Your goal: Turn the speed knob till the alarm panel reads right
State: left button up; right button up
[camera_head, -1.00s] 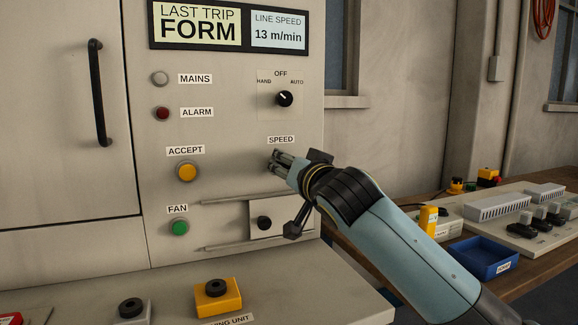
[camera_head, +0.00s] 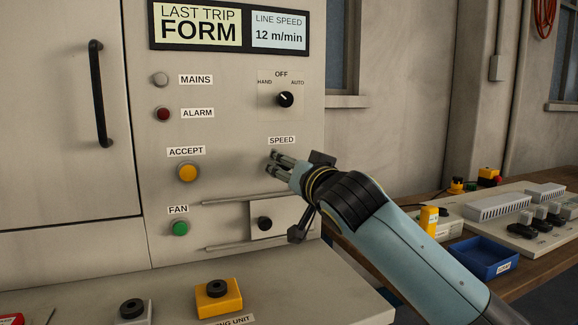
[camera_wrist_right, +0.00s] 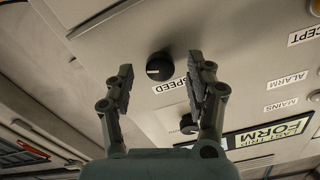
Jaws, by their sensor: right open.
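The black speed knob (camera_wrist_right: 159,66) shows in the wrist view beside its SPEED label; in the head view my right gripper hides it. My right gripper (camera_head: 272,163) is open in front of the panel, just below the SPEED label (camera_head: 282,140). In the wrist view its two fingers (camera_wrist_right: 160,82) stand apart, with the knob in line with the gap between them and clear of both pads. The alarm panel (camera_head: 229,27) reads LAST TRIP FORM and LINE SPEED 12 m/min. My left gripper is out of view.
The HAND-OFF-AUTO switch (camera_head: 285,99) sits above the gripper. The yellow ACCEPT button (camera_head: 188,173) and green FAN button (camera_head: 180,229) are to the left. A small plate with a black knob (camera_head: 264,223) is below. A blue tray (camera_head: 484,260) lies on the bench at right.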

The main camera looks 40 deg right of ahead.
jog(key=shift+v, duration=2.6)
jog(key=v, duration=1.2)
jog(key=shift+d, duration=0.1)
